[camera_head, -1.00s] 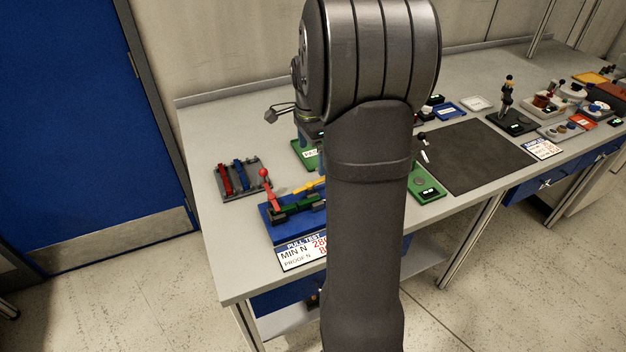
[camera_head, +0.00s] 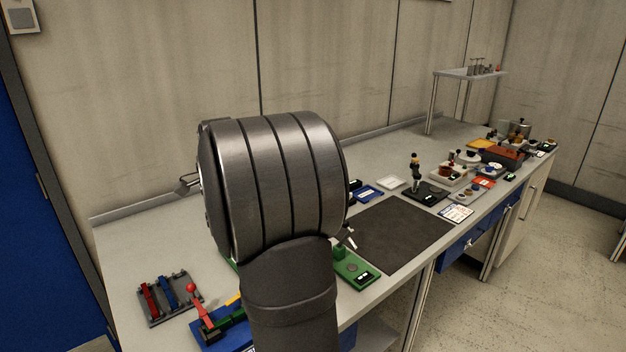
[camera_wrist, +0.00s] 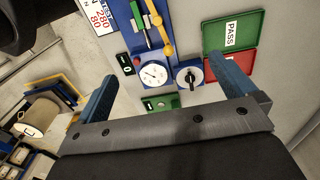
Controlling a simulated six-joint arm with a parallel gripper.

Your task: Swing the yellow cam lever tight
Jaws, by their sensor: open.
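The yellow cam lever (camera_wrist: 160,30) shows in the wrist view as a yellow bar with rounded ends on the blue pull-test fixture (camera_wrist: 182,12), above the round white dial. In the head view only a short piece of the yellow lever (camera_head: 233,299) shows beside my arm. My gripper (camera_wrist: 165,68) is open and empty. Its two blue fingers stand wide apart on either side of the dial and black knob in the wrist view, and the lever lies beyond them. I see no contact with it. In the head view my arm hides the gripper and much of the fixture.
A rack with red and blue pieces (camera_head: 166,297) stands left. A dark mat (camera_head: 400,233) is bare.

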